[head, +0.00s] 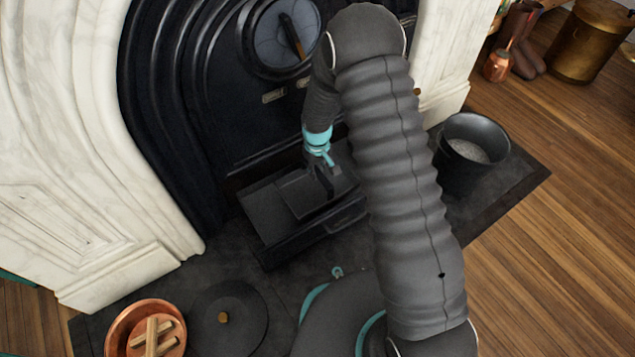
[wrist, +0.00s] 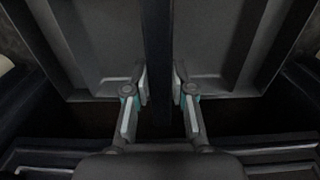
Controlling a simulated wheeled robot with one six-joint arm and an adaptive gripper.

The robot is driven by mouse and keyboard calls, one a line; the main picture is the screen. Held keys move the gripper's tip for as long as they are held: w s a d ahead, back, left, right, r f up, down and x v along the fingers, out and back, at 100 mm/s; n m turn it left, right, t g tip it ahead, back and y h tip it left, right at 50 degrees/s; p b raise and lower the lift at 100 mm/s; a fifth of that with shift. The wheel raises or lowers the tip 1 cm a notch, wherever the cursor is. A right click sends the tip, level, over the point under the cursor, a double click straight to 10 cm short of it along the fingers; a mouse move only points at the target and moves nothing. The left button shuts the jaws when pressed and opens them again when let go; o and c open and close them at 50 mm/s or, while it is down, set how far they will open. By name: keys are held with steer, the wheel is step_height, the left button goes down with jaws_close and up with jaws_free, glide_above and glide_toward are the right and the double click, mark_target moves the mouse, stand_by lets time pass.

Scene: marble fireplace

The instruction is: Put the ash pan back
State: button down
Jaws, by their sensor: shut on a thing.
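The ash pan (head: 265,212) is a dark grey, shallow metal pan at the foot of the black fireplace front in the head view. My gripper (head: 328,190) reaches down over its middle from above. In the wrist view the pan (wrist: 85,50) spreads on both sides of a dark upright bar, which looks like its handle (wrist: 160,45). My two fingers (wrist: 160,92) are closed on this bar, one on each side. My arm hides the right part of the pan in the head view, and I cannot tell whether the pan is lifted.
A dark bucket of ash (head: 468,150) stands at the right on the dark hearth (head: 515,175). A copper bowl with wood (head: 118,325) and a round black lid (head: 228,320) lie at the front left. White marble pillars flank the black fireplace front (head: 240,110).

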glide_above(317, 189)
steer(key=shift+f+b, duration=0.3)
steer(key=shift+f, duration=2.15)
steer(key=shift+f, duration=0.2)
steer(key=c, duration=1)
jaws_free()
